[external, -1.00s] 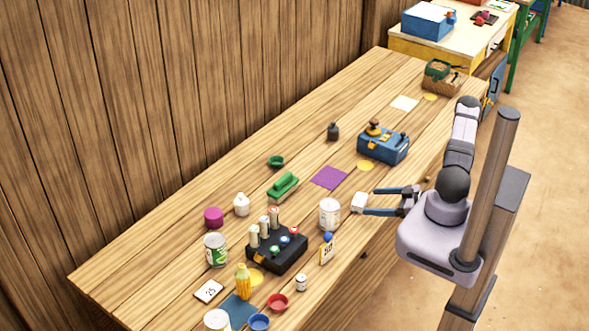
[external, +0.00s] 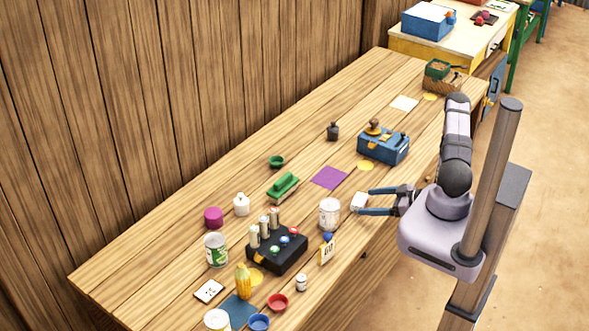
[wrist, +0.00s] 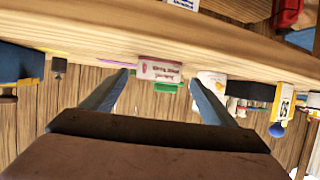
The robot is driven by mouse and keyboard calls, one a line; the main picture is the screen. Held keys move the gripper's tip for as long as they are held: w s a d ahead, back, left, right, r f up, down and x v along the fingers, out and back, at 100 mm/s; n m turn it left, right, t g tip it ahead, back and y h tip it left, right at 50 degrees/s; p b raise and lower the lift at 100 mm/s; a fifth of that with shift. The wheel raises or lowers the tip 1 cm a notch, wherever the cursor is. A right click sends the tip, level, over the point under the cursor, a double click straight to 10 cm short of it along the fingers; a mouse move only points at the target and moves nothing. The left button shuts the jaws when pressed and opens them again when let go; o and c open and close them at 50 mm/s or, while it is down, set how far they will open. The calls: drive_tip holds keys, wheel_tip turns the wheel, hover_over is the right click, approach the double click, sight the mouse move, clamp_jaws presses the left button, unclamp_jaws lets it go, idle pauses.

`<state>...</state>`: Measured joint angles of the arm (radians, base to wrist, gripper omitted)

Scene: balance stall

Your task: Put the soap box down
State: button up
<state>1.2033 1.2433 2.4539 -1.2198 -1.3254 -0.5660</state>
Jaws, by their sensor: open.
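The soap box is a small white box (external: 359,201) at the table's front edge, right of the white tin. In the wrist view it shows a pale face with reddish print (wrist: 160,69). My gripper (external: 365,201) is open, its two blue fingers on either side of the box. In the wrist view the fingertips (wrist: 158,78) are spread wider than the box, with gaps on both sides. The box appears to sit on the table, though its underside is hard to make out.
A white tin (external: 330,214) stands just left of the box, with a yellow number card (external: 327,252) in front. A purple square (external: 329,177), a yellow disc (external: 365,165) and a blue device (external: 383,147) lie beyond. Bare wood (external: 345,153) lies between them.

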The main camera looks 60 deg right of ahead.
sight(364, 200)
drive_tip(key=shift+w+a+p, duration=0.15)
drive_tip(key=shift+w+p, duration=0.3)
drive_tip(key=shift+w, duration=0.3)
drive_tip(key=shift+p+x, duration=0.6)
drive_tip(key=shift+x, duration=1.15)
drive_tip(key=shift+f, duration=0.15)
drive_tip(key=c, duration=1.2)
drive_tip(key=shift+c, duration=0.2)
drive_tip(key=shift+r+p, duration=0.35)
drive_tip(key=shift+r, duration=4.65)
